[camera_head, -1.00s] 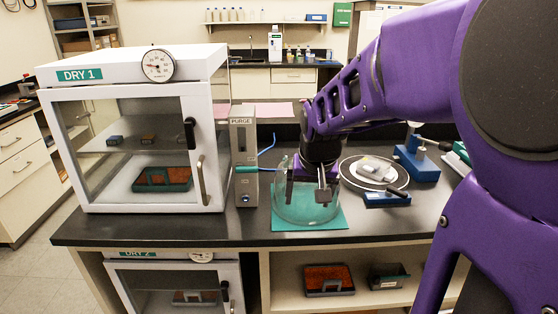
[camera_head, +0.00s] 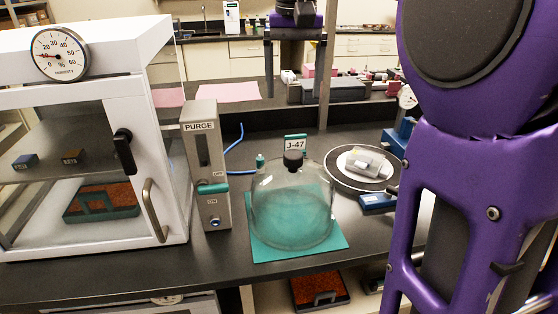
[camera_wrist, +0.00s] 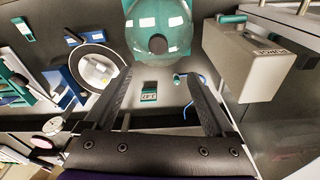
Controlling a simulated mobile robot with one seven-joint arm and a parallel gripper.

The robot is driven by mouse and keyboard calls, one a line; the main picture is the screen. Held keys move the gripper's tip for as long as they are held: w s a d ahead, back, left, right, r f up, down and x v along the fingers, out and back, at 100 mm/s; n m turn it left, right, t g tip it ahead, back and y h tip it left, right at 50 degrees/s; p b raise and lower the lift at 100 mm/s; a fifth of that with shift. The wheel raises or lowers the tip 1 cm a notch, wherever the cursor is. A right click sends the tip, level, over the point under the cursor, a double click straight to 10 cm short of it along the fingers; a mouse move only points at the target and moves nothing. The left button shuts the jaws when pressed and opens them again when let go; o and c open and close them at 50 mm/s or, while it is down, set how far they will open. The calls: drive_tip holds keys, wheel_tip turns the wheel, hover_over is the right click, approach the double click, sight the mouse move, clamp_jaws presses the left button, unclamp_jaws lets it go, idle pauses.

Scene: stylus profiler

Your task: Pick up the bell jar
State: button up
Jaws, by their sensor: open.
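The bell jar (camera_head: 292,212) is a clear glass dome with a dark round knob (camera_head: 293,160) on top. It stands upright on a teal mat (camera_head: 335,240) on the dark bench. My gripper (camera_head: 296,96) is open and empty, above and beyond the jar in the head view, its fingers pointing down. In the wrist view the jar (camera_wrist: 165,18) is at the top edge, partly cut off, with its knob (camera_wrist: 157,44) just beyond and between the open fingertips (camera_wrist: 158,76). Nothing touches the jar.
A green J-47 tag (camera_head: 297,137) stands behind the jar. The PURGE box (camera_head: 207,165) and DRY cabinet (camera_head: 165,120) are to the left. A round plate (camera_head: 337,178) with a grey piece and a blue block (camera_head: 376,203) are to the right.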

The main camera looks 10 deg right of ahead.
drive_tip(key=b, duration=0.3)
approach(293, 154)
drive_tip(key=f, duration=0.5)
drive_tip(key=shift+w+a+f, duration=0.1)
drive_tip(key=shift+w+f, duration=0.05)
drive_tip(key=shift+w, duration=0.25)
drive_tip(key=shift+w+d+f+b, duration=0.15)
drive_tip(key=shift+f+b, duration=0.1)
drive_tip(key=shift+f, duration=1.1)
drive_tip(key=shift+w+d+f+b, duration=0.1)
drive_tip(key=shift+f+b, duration=0.15)
drive_tip(key=shift+f, duration=1.1)
clamp_jaws()
